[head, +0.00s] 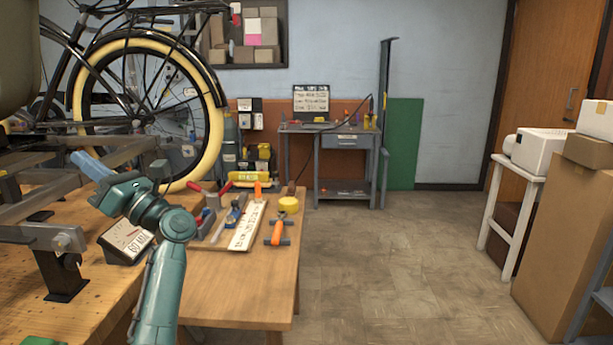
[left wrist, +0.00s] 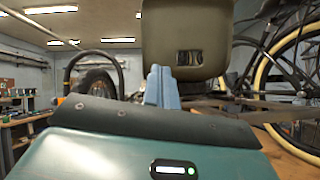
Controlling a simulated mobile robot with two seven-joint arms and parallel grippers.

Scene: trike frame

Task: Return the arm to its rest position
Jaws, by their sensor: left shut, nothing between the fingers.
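My left arm rises in teal over the wooden bench (head: 235,290) in the head view. A rounded olive-grey body (left wrist: 187,38) hangs behind the fingertips in that view. The trike frame with its black wheel and cream tyre (head: 214,120) stands at the upper left. My right gripper does not show.
A tilted display (head: 127,241) stands by my forearm. An orange-handled tool (head: 277,232), a yellow roll (head: 288,204) and other hand tools lie on the bench's right part. A grey side table (head: 345,142) stands at the back. Cardboard boxes (head: 560,250) stand at right. The middle floor is clear.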

